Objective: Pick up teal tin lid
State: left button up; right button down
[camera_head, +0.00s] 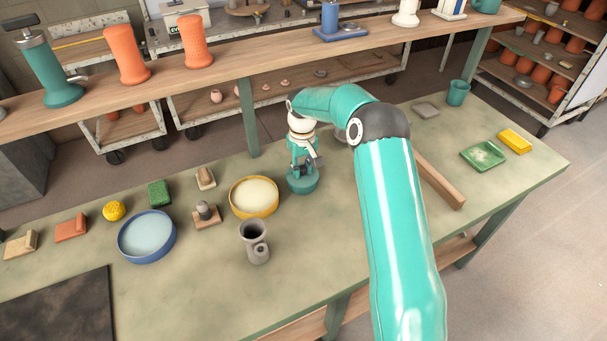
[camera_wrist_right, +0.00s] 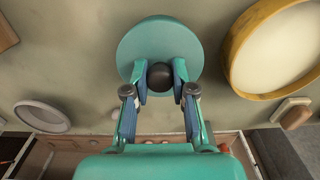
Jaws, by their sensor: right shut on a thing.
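The teal tin lid (camera_head: 302,186) is a round disc with a dark round knob, lying flat on or very close to the table; I cannot tell if it touches. In the right wrist view the lid (camera_wrist_right: 160,32) shows from above. My right gripper (camera_head: 303,168) points down over the lid, and its two fingers are shut on the dark knob. In the right wrist view the gripper (camera_wrist_right: 160,77) has one fingertip on each side of the knob. My left gripper is not in view.
A blue-rimmed bowl (camera_head: 124,247) is farther left. A wooden strip (camera_head: 438,182) lies right of my arm. A raised shelf (camera_head: 225,70) runs behind.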

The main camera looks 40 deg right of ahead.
jog(key=shift+s+f, duration=0.1)
jog(key=shift+r, duration=0.4)
notch_tip(320, 180, up, 12)
jog(key=f+b, duration=0.1)
notch_tip(320, 180, up, 8)
jog(key=p, duration=0.1)
send_over(302, 168)
jog(key=shift+r, duration=0.1)
